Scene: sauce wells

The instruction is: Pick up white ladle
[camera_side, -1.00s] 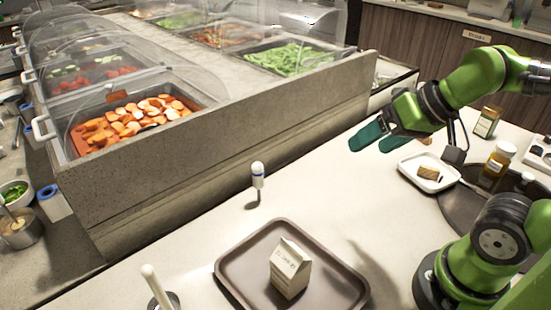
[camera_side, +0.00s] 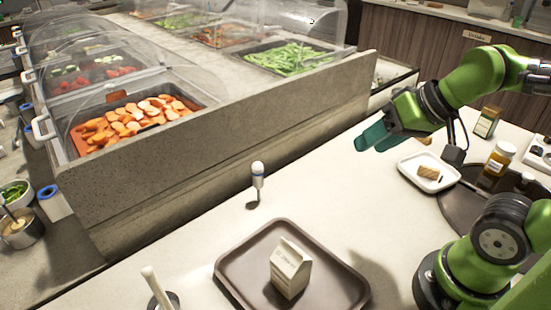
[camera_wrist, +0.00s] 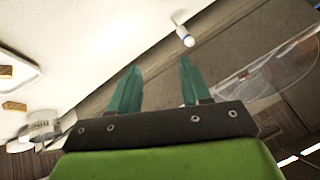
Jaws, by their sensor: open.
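A plain white handle (camera_side: 154,284) rises tilted from a dark round opening at the bottom left of the side view; its lower end is hidden, so I cannot tell for sure that it is the white ladle. A white handle with a blue band (camera_side: 258,175) stands upright on the counter beside the grey wall. It also shows near the top of the wrist view (camera_wrist: 184,36), beyond my fingers. My gripper (camera_side: 370,140) is open and empty, above the counter and well to the right of both handles. Its two teal fingers stand apart in the wrist view (camera_wrist: 157,85).
A brown tray (camera_side: 240,272) with a small carton (camera_side: 290,268) lies on the counter in front. A white dish (camera_side: 409,167) with a brown piece and jars (camera_side: 498,160) stand at right. The grey wall (camera_side: 200,185) of the food bar borders the counter. The counter's middle is clear.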

